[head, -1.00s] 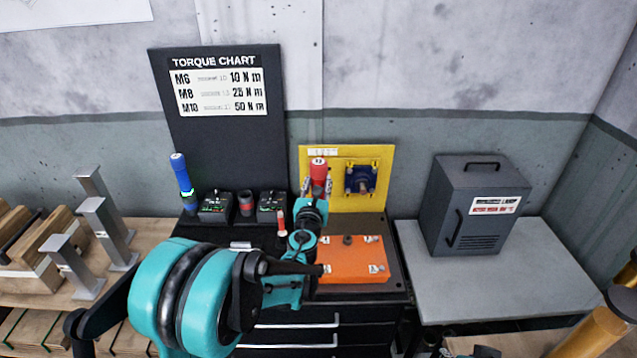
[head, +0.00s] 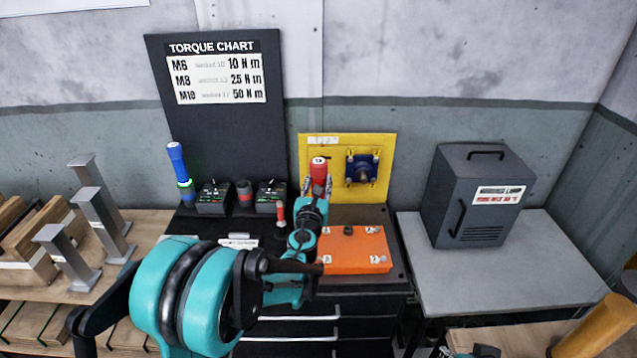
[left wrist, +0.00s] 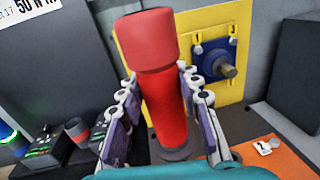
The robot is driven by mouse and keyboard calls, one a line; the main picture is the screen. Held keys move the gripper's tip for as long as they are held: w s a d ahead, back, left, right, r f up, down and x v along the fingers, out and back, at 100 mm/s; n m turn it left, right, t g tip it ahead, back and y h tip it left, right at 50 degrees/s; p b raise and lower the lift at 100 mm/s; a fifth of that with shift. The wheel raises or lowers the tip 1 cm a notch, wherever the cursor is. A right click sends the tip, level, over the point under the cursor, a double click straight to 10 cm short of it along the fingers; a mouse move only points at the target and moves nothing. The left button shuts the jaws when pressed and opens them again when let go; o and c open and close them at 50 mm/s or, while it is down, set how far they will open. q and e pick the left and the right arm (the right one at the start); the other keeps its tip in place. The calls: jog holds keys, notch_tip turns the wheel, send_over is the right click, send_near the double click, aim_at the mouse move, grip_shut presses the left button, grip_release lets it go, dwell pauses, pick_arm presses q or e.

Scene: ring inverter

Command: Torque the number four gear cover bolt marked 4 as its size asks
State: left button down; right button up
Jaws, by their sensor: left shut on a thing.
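I cannot tell which label reads 4. The torque chart (head: 217,80) lists M6 10, M8 25 and M10 50 N m.
A blue tool (head: 177,165) stands upright at left of the bench. Two dark boxes with green displays (head: 213,197) stand beside it. A yellow panel (head: 315,150) with a blue fitting (head: 362,168) stands behind. A grey cabinet (head: 480,195) is on the right table.

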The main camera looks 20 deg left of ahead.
pick_arm(q)
jog(key=shift+f+b, duration=1.15)
jog(key=shift+b, duration=0.05)
pick_arm(e)
jog(key=shift+f, duration=1.15)
dwell(1.3)
pick_arm(q)
jog(key=shift+r, duration=0.1)
jog(key=shift+r+p, duration=1.9)
jog(key=shift+r, duration=0.55)
pick_arm(e)
notch_tip(320, 180, up, 4)
jog(key=shift+f, duration=0.15)
pick_arm(q)
jog(key=shift+a, duration=0.1)
